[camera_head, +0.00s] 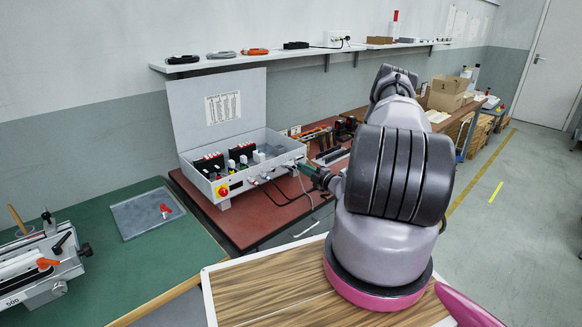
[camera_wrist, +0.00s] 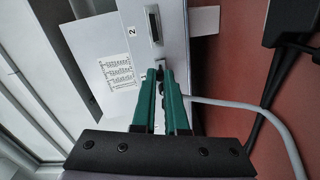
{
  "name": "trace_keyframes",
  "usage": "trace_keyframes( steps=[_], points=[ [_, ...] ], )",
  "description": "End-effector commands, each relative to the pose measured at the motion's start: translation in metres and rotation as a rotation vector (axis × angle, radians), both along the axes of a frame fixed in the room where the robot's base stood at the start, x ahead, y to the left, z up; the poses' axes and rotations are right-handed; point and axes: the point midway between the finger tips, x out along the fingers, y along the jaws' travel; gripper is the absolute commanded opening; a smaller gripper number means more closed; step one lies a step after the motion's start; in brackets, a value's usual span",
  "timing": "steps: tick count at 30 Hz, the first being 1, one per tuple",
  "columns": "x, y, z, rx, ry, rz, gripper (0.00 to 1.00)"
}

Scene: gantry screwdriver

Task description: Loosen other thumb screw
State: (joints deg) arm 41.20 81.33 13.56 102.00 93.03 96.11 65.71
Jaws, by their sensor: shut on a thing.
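My gripper (camera_head: 311,170) is at the right end of the front of the grey control box (camera_head: 232,190). In the wrist view its two green fingers (camera_wrist: 161,72) are nearly together at the box's panel (camera_wrist: 175,40). They are shut on a small dark piece at their tips, apparently a thumb screw (camera_wrist: 160,74); the fingers hide most of it. A grey cable (camera_wrist: 235,104) comes out beside the right finger, and its plug is mostly hidden. The other thumb screw cannot be made out. A dark slot-shaped port (camera_wrist: 154,26) beside the label "2" is on the panel.
The box's lid (camera_head: 218,105) stands open. Loose cables (camera_head: 290,195) hang in front of the box over the red-brown bench (camera_head: 255,228). A black block with a cable (camera_wrist: 292,22) lies right of the gripper. A green bench (camera_head: 95,270) with a tray (camera_head: 140,218) is at left.

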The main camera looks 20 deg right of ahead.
Motion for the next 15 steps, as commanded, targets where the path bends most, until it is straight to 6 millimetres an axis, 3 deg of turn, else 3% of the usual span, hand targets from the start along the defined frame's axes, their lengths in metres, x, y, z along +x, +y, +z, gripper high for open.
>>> trace_keyframes(
  steps=[9, 15],
  points=[
    [-0.0004, 0.0007, -0.0006, -0.455, -0.163, 0.002, 0.00],
    [-0.0004, 0.0007, -0.0006, -0.578, -0.208, 0.002, 0.00]
  ],
)
